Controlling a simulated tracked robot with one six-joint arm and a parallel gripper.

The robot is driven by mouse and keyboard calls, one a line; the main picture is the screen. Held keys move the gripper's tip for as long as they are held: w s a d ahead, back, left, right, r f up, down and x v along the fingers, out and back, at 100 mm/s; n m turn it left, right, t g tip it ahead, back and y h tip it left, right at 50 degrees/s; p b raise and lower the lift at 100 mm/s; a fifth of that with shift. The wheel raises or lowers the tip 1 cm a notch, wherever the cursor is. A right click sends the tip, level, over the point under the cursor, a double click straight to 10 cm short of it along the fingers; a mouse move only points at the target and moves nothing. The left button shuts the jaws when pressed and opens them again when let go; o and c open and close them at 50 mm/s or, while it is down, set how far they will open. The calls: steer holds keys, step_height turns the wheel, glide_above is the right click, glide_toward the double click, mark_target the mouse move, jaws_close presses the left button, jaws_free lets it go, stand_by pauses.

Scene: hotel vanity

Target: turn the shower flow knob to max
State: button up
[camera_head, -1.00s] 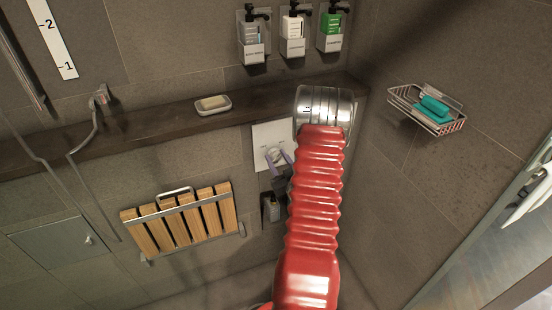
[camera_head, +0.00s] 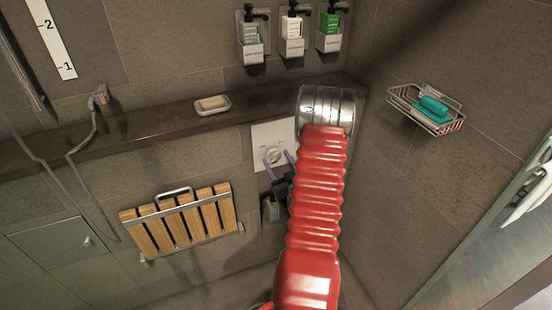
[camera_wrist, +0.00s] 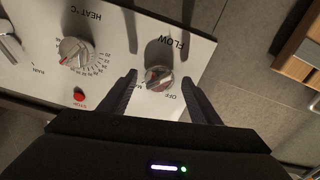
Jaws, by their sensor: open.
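The shower flow knob (camera_wrist: 158,77) is a round metal knob under the word FLOW on a white control panel (camera_wrist: 219,8) in the wrist view. OFF and MAX markings show beside it. My gripper (camera_wrist: 160,86) is open, with one dark finger on each side of the knob; I cannot tell whether either touches it. In the head view the panel (camera_head: 260,133) is on the wall below the shelf, with a round knob (camera_head: 273,155) showing. My gripper (camera_head: 278,160) is at this panel, partly hidden by my red arm.
A heat knob (camera_wrist: 75,52) with a temperature scale and a red button (camera_wrist: 79,96) share the panel. A wooden folding seat (camera_head: 180,222) is on the wall to the left. A dark shelf (camera_head: 150,123) with a soap dish (camera_head: 213,109) runs above.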

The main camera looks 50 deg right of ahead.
steer(key=v, duration=1.2)
steer(key=shift+s, duration=0.2)
steer(key=shift+a, duration=0.1)
steer(key=s+a+f+m+g+y, duration=0.1)
steer(key=s+f+g+y, duration=0.2)
steer(key=f, duration=0.4)
steer(key=s+f+m+g+y, duration=0.1)
steer(key=s+f+g, duration=0.2)
steer(key=f+g, duration=0.3)
steer(key=w+a+r+n+y, duration=0.2)
steer(key=a+r+n, duration=0.1)
steer(key=a+r, duration=1.5)
steer(key=w+a+r+n+y, duration=0.2)
steer(key=a+r+n+y, duration=0.1)
steer(key=a+r, duration=1.4)
steer(key=a, duration=0.7)
steer(key=shift+r+g, duration=0.4)
